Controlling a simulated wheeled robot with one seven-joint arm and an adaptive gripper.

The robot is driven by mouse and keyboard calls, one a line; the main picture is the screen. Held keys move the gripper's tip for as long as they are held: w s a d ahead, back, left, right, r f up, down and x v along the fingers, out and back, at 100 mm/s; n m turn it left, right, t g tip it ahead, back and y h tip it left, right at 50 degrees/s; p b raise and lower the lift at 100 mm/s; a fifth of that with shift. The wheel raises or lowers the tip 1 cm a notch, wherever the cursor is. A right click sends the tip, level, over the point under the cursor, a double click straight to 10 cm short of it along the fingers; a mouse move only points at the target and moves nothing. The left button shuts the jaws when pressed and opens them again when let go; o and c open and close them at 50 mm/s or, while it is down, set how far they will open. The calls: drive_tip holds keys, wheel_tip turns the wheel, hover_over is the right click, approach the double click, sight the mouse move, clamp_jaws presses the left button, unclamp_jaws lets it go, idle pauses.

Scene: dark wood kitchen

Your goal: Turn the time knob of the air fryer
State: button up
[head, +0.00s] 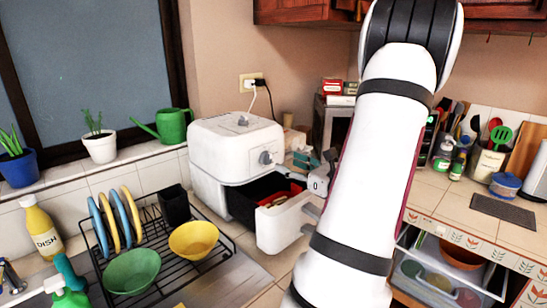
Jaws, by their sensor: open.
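The white air fryer (237,150) stands on the counter by the wall corner. Two round grey knob shapes show on its front, side by side and close together (266,158); I cannot read their markings. Its drawer (283,228) is pulled out, with a dark basket and red and yellowish food inside. My gripper (322,162) is right of the knobs, apart from them, mostly hidden behind my white arm. Its fingers are small and hard to make out; it is open and I see nothing held.
A dish rack (215,245) with plates and bowls (193,240) stands left of the drawer. A cord runs from the fryer to the wall outlet (251,82). Bottles, utensils and a dark mat (503,211) are on the right counter. My arm covers the middle.

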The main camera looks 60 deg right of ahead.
sight(271, 156)
drive_tip(key=x, duration=0.7)
drive_tip(key=shift+w, duration=0.25)
drive_tip(key=c, duration=1.2)
